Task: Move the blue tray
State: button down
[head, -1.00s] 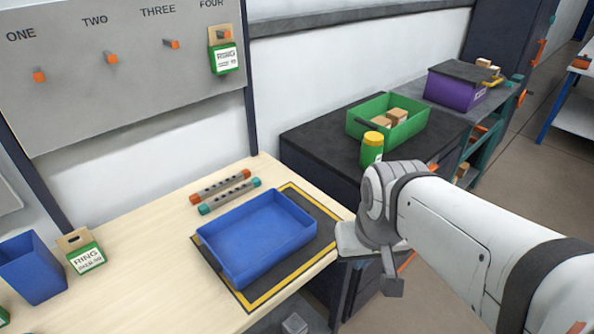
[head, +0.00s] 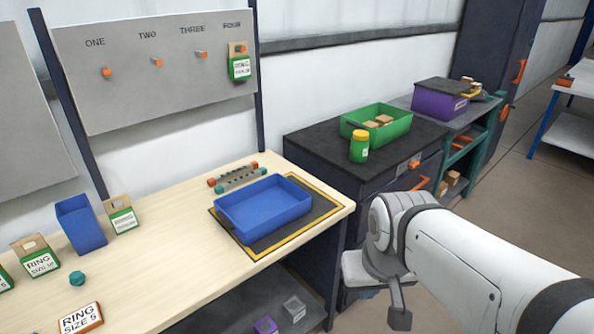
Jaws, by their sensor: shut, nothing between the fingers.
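The blue tray (head: 279,223) is empty and sits upright on a dark mat with a yellow border (head: 300,239), at the right end of the light wooden workbench. My gripper (head: 399,318) is at the lower right in the head view, beyond the bench's right edge. It points down, is shut and empty, and is clear of the tray. My forearm hides part of the floor behind it.
Two grey bars with coloured ends (head: 238,177) lie behind the tray. A blue bin (head: 80,225) and ring boxes stand at left. A dark cabinet (head: 330,140) carries a green crate (head: 391,129) and a yellow-lidded jar (head: 359,148). Bench space left of the tray is clear.

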aim_at(254, 212)
jog(key=u, duration=0.15)
jog(key=i, duration=0.9)
jog(key=z, duration=0.05)
